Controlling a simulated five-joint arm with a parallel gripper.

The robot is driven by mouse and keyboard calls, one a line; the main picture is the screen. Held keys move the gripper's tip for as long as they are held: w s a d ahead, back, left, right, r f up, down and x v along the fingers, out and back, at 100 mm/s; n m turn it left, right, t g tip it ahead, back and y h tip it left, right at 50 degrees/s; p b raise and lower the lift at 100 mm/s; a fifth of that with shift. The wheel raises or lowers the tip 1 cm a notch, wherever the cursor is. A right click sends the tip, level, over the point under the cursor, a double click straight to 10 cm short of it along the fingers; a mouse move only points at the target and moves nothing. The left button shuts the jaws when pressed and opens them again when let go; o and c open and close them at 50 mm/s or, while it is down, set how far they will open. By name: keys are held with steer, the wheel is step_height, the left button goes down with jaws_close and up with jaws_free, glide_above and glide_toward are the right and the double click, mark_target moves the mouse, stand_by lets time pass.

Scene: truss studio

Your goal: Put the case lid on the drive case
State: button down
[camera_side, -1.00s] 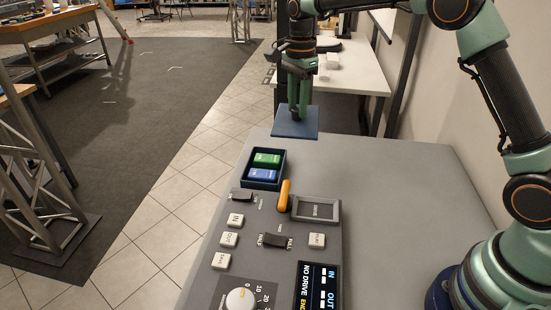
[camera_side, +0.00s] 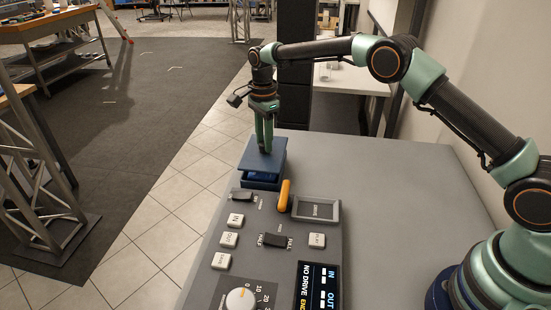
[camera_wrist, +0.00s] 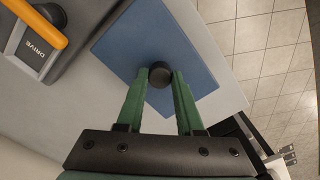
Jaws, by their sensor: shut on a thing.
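The case lid is a flat blue plate (camera_side: 257,153) with a round black knob (camera_wrist: 160,76). My gripper (camera_side: 264,147) is shut on the knob and holds the lid. In the side view the lid is over the drive case (camera_side: 262,183), a dark blue open box, and covers most of it. A strip of blue inside shows below the lid's near edge. I cannot tell whether lid and case touch. In the wrist view the lid (camera_wrist: 140,42) hides the case.
A control panel (camera_side: 222,284) with keys, switches and a dial lies in front of the case. An orange handle (camera_side: 284,196) stands close to the case's right near corner, beside a framed slot (camera_side: 318,209). The grey table (camera_side: 400,190) is clear to the right.

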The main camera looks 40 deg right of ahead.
steer(key=shift+f, duration=1.1)
steer(key=shift+f, duration=0.6)
stand_by(0.6)
steer(key=c, duration=0.8)
jaws_free()
steer(key=shift+c, duration=0.2)
steer(key=shift+r, duration=5.5)
steer(key=shift+r, duration=0.1)
